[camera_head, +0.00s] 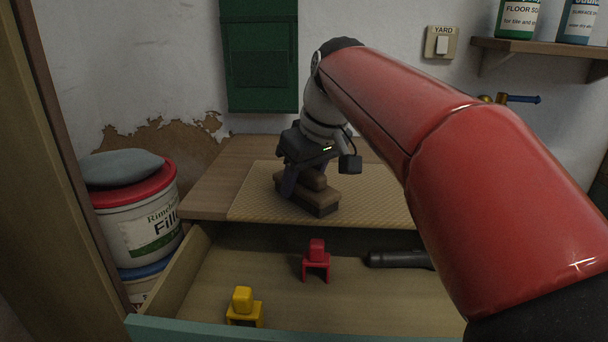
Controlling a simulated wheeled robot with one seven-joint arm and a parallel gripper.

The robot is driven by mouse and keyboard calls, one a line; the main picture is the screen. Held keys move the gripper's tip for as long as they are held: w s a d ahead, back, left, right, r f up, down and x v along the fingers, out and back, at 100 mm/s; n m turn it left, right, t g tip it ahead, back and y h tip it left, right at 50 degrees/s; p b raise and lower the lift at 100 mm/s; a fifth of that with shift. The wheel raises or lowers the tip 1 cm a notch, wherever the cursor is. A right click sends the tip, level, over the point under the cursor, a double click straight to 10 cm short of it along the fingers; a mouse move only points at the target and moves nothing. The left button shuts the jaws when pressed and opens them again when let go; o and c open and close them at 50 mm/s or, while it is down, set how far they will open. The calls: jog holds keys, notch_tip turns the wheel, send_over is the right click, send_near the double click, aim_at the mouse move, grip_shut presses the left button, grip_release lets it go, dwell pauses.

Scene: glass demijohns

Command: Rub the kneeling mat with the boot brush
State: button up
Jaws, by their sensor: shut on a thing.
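The boot brush (319,203) is a brown block with a raised grip on top and a darker underside. My gripper (305,184) is shut on its raised grip from above; one finger shows at the left, and the other is mostly hidden. The kneeling mat (255,205) is a flat tan mat with a fine woven pattern, lying on the wooden worktop. The brush is over the mat's left part, level and at or very close to its surface; I cannot tell if it touches. My red arm hides the mat's right side.
Below the worktop an open drawer (215,285) holds a red clip-like piece (316,262), a yellow one (243,307) and a dark torch-like cylinder (398,259). Stacked tubs (140,225) with a grey pad (122,168) on top stand left. A green cabinet (260,55) hangs behind.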

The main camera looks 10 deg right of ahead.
jog(key=shift+s, duration=0.15)
jog(key=shift+w+d+r+p, duration=0.1)
jog(key=shift+w+d+p, duration=0.15)
jog(key=shift+w+p, duration=0.5)
jog(key=shift+w+d+r+p, duration=0.1)
jog(key=shift+w+d+p, duration=0.15)
jog(key=shift+w+p, duration=0.5)
jog(key=shift+w+d+p, duration=0.3)
jog(key=shift+w+p, duration=0.1)
jog(key=shift+w, duration=0.55)
jog(key=shift+w+d+p, duration=0.25)
jog(key=shift+w+p, duration=0.1)
jog(key=shift+w, duration=0.55)
jog(key=shift+w+d+f, duration=0.15)
jog(key=shift+w+d, duration=0.05)
jog(key=shift+w, duration=0.4)
jog(key=shift+w+d+f, duration=0.1)
jog(key=shift+w+d, duration=0.1)
jog(key=shift+w, duration=0.4)
jog(key=shift+w+d+f, duration=0.15)
jog(key=shift+w+d, duration=0.05)
jog(key=shift+w, duration=0.4)
jog(key=shift+w+r, duration=0.1)
jog(key=shift+r, duration=3)
